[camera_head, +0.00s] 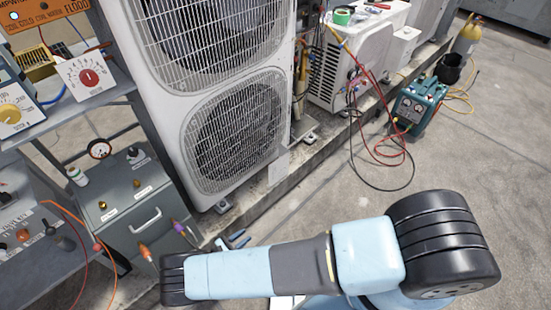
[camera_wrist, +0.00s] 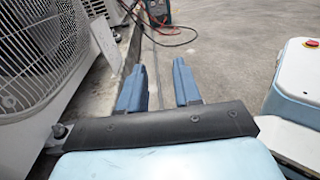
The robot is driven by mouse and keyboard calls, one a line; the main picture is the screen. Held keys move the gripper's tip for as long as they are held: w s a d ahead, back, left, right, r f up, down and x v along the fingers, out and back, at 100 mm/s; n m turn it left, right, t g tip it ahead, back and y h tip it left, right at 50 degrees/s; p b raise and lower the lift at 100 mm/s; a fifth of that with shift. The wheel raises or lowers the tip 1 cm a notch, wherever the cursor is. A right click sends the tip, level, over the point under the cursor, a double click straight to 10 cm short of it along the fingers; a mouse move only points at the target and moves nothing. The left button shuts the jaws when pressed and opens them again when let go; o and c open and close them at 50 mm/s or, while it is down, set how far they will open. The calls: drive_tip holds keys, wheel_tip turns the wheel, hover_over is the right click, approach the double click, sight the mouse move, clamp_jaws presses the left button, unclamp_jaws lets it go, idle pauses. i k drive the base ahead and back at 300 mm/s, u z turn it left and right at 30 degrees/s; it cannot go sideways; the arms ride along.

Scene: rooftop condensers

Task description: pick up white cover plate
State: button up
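A pale, flat plate, which looks like the white cover plate (camera_head: 279,167), stands upright at the lower right corner of the large condenser. It also shows in the wrist view (camera_wrist: 106,43), left of my fingers, beside the condenser's grille. My gripper (camera_wrist: 159,67) is open, with its two blue fingers apart and only bare concrete visible between them. In the head view my gripper (camera_head: 240,237) shows partly past my arm, below and left of the plate, and apart from it. My arm hides part of the gripper there.
The large condenser (camera_head: 228,125) stands on a low concrete curb (camera_head: 300,165). A grey cabinet (camera_head: 135,205) with gauges and knobs is at left. A smaller unit (camera_head: 352,55), red and black hoses (camera_head: 385,150) and a green machine (camera_head: 418,103) stand behind. The floor at right is open.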

sight(279, 169)
drive_tip(key=i, duration=1.05)
drive_tip(key=z, duration=0.1)
